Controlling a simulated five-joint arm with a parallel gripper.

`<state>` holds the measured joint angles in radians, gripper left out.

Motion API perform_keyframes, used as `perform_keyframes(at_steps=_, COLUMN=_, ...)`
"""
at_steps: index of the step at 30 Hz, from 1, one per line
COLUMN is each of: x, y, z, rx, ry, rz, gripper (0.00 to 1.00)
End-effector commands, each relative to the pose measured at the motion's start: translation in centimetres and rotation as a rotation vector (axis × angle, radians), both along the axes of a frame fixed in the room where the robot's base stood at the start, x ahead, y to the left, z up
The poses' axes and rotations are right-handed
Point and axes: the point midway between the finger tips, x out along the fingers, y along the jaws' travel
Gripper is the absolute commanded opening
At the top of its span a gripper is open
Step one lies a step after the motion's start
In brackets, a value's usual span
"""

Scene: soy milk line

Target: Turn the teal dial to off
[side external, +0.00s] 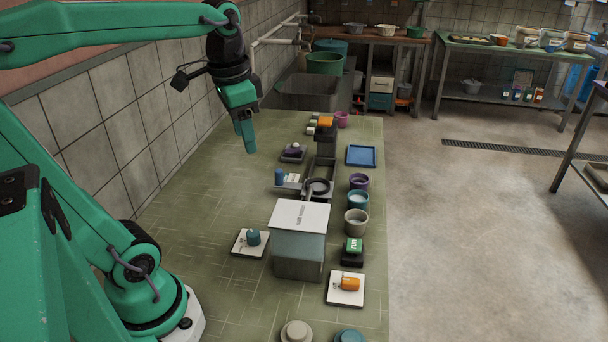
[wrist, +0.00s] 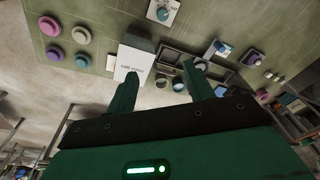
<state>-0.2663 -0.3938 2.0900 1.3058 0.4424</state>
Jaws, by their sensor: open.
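The teal dial (side external: 254,237) stands on a white square plate (side external: 241,248) on the table, left of the grey box in the side view. Small dark marks on the plate are too small to read, so I cannot tell its setting. The dial also shows at the top edge of the wrist view (wrist: 162,13). My gripper (side external: 247,142) hangs high above the far left part of the table, well away from the dial. In the wrist view its two fingers (wrist: 165,73) are apart with nothing between them.
A grey box with a white lid (side external: 299,216) stands right of the dial. An orange dial (side external: 350,283) on a white plate and a green button (side external: 354,245) are farther right. Several cups (side external: 357,199) line the right edge. The table around the teal dial's left side is clear.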

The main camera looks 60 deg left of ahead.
Motion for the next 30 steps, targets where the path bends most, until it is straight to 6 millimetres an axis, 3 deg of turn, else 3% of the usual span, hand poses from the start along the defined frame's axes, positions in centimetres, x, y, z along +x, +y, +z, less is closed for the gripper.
perform_keyframes(at_steps=14, x=0.9, y=3.2, z=-0.3, rx=-0.029, ry=0.13, rz=-0.065, gripper=0.52)
perform_keyframes(at_steps=26, x=0.7, y=3.1, z=-6.2, rx=-0.03, ry=0.13, rz=-0.066, gripper=0.52)
perform_keyframes(at_steps=30, x=0.7, y=3.1, z=-9.1, rx=-0.031, ry=0.131, rz=-0.066, gripper=0.52)
